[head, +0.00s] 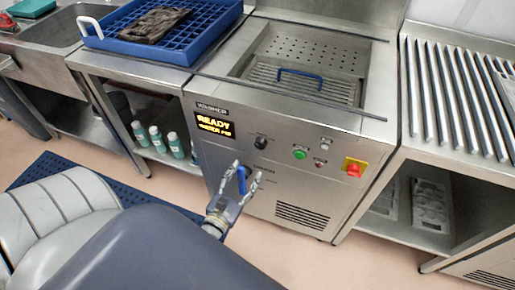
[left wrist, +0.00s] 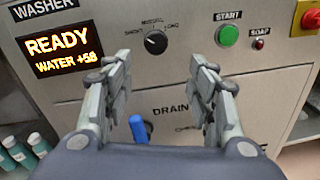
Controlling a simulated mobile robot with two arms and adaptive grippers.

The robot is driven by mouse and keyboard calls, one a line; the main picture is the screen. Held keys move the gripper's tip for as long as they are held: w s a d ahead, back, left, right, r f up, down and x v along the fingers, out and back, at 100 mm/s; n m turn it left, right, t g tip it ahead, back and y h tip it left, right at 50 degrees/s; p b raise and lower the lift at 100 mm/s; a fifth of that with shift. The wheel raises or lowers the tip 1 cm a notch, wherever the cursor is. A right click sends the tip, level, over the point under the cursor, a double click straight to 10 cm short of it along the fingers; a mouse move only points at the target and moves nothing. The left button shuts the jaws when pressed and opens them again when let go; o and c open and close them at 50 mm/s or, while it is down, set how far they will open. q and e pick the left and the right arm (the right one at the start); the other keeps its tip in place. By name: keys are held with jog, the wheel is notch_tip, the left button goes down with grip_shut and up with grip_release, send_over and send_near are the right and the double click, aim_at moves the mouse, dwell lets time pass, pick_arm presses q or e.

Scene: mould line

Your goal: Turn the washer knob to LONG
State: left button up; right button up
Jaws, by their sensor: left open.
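The washer knob (head: 261,143) is a small black dial on the steel front panel of the washer. In the left wrist view the knob (left wrist: 156,42) has SHORT printed at its left, another label above and LONG at its right; I cannot surely tell where its pointer stands. My left gripper (head: 247,172) is open and empty, just below the knob in the head view. In the left wrist view its fingers (left wrist: 162,65) spread either side below the knob, apart from it. My right gripper is not in view.
A blue drain handle (head: 241,180) shows between my fingers. The green START button (head: 300,154), a small red SOAP button (head: 319,164) and a red-and-yellow switch (head: 354,167) lie right of the knob. The lit display (head: 214,125) reads READY. Bottles (head: 157,138) stand on the shelf at left.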

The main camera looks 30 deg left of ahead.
aim_at(259, 146)
pick_arm(q)
jog(key=shift+n, duration=0.7)
jog(key=w, duration=0.3)
jog(key=w+a+p, duration=0.1)
jog(key=w, duration=0.2)
jog(key=w+a+r, duration=0.1)
jog(key=w, duration=0.2)
jog(key=shift+w, duration=0.25)
jog(key=shift+w+a+f, duration=0.1)
jog(key=shift+w, duration=0.4)
jog(key=shift+c, duration=0.4)
jog(key=c, duration=1)
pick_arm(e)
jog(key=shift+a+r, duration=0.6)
